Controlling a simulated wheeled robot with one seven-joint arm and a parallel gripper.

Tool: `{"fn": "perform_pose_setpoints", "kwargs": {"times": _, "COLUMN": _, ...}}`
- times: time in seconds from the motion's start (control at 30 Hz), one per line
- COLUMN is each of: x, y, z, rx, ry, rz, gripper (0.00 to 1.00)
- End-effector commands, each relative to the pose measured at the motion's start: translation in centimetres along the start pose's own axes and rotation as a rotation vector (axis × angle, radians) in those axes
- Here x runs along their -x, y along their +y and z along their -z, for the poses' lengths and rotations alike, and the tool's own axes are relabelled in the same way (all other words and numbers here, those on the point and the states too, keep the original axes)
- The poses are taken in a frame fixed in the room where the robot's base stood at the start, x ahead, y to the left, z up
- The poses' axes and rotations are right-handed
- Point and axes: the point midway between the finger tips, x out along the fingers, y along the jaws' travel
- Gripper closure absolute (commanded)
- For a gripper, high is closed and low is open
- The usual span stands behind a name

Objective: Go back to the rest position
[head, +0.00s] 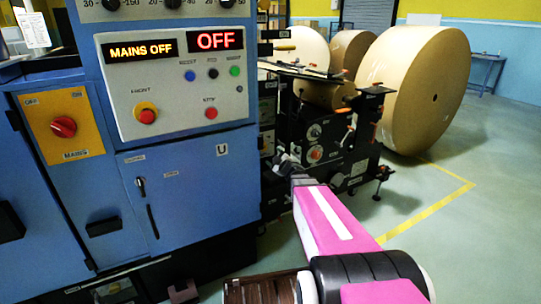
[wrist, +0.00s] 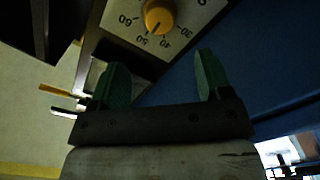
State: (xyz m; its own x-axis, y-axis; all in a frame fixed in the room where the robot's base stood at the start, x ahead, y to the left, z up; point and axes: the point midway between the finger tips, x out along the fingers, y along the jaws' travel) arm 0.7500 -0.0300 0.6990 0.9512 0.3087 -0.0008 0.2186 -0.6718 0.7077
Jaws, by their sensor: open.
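My gripper (wrist: 162,78) shows in the wrist view with its two green fingers apart and nothing between them. Beyond the fingertips is a light panel with a yellow knob (wrist: 160,16) and a number scale; the fingers are apart from the knob in the picture. In the head view my arm reaches forward, and my gripper (head: 284,164) is small and dark in front of the black machine unit (head: 335,150), right of the blue cabinet (head: 190,180). Its fingers are hard to make out there.
The cabinet has a red mains switch (head: 63,127) on a yellow plate and displays reading "MAINS OFF" (head: 141,50) and "OFF" (head: 215,40). Large kraft rolls (head: 415,85) stand behind. The floor (head: 470,230) at right is clear, with a yellow line.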

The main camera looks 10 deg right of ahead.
Motion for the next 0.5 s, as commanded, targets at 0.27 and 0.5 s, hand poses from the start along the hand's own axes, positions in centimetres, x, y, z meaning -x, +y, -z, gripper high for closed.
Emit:
{"fn": "perform_pose_setpoints", "kwargs": {"times": 0.27, "x": 0.6, "y": -0.01, "z": -0.01, "rx": 0.0, "ry": 0.0, "rz": 0.0, "gripper": 0.29}}
{"fn": "perform_pose_setpoints", "kwargs": {"times": 0.5, "x": 0.87, "y": 0.1, "z": -0.35, "rx": -0.02, "ry": -0.043, "rz": -0.016, "gripper": 0.29}}
